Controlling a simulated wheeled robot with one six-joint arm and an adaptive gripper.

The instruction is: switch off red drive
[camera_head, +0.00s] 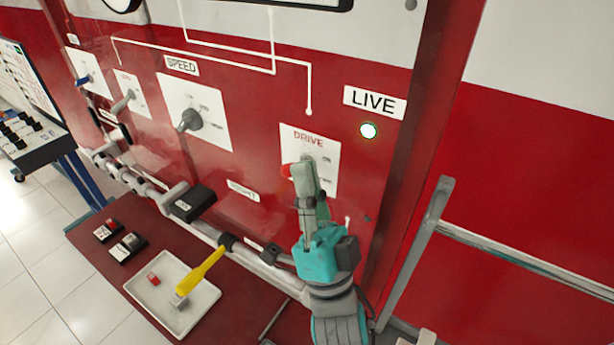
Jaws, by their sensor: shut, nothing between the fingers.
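The white DRIVE plate (332,183) is on the red panel, right of centre. A bit of its red switch handle (286,170) shows at the left of my fingertips. My gripper (305,166) is shut, with its tips in front of the plate and close to the red handle. I cannot tell whether they touch. The gripper hides most of the switch and some of the plate's markings.
The SPEED plate (213,104) with a grey knob (190,121) is to the left. Below, a grey pipe (205,229) runs along the panel. A white tray (207,306) holds a yellow-handled tool (205,268) and a small red item. A grey rail (520,264) stands at the right.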

